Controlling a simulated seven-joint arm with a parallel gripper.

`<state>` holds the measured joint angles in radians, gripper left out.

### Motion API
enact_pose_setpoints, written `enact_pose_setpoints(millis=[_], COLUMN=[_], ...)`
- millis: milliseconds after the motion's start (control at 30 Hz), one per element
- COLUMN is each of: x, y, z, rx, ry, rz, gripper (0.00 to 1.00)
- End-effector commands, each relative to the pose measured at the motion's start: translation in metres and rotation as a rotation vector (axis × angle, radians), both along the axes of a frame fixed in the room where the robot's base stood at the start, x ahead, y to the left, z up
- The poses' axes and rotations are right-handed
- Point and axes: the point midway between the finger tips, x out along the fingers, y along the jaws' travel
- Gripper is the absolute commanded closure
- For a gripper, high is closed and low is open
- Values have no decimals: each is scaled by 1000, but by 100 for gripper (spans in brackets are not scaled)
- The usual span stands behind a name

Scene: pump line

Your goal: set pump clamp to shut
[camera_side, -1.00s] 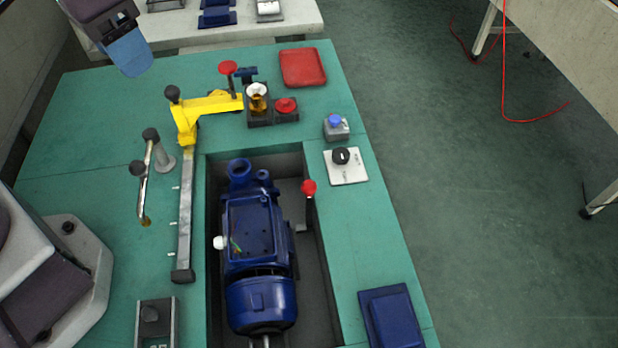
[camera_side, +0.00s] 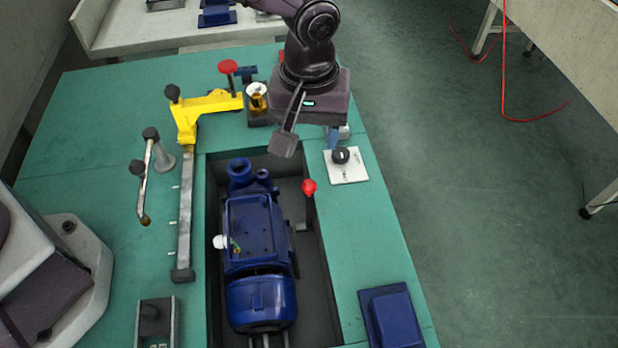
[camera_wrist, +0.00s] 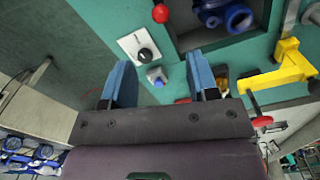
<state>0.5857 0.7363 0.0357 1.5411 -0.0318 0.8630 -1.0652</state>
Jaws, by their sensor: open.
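A blue pump (camera_side: 260,245) lies in the dark recess of the green bench, its round port toward the back. A lever with a red ball knob (camera_side: 309,187) stands upright at the recess's right side, beside the pump, and looks like the clamp handle. The ball also shows at the top of the wrist view (camera_wrist: 161,13), with part of the pump (camera_wrist: 238,18) to its right. My gripper (camera_side: 309,142) is above the bench, behind the red ball and apart from it. Its two blue fingers (camera_wrist: 160,70) are spread with nothing between them.
A dial plate (camera_side: 346,170) and a grey box with a blue button (camera_wrist: 157,76) sit close to my gripper. A yellow clamp arm (camera_side: 212,104) stands at the back left. A blue block (camera_side: 390,318) lies at front right.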

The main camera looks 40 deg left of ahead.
Motion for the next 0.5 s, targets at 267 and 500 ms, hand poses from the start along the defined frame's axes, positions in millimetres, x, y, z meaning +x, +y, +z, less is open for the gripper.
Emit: enact_pose_setpoints(millis=[267, 500], x=[-1, -1], y=[1, 1], z=[-55, -100], rx=[4, 3], ry=[6, 5], rz=[-2, -3], gripper=[46, 46])
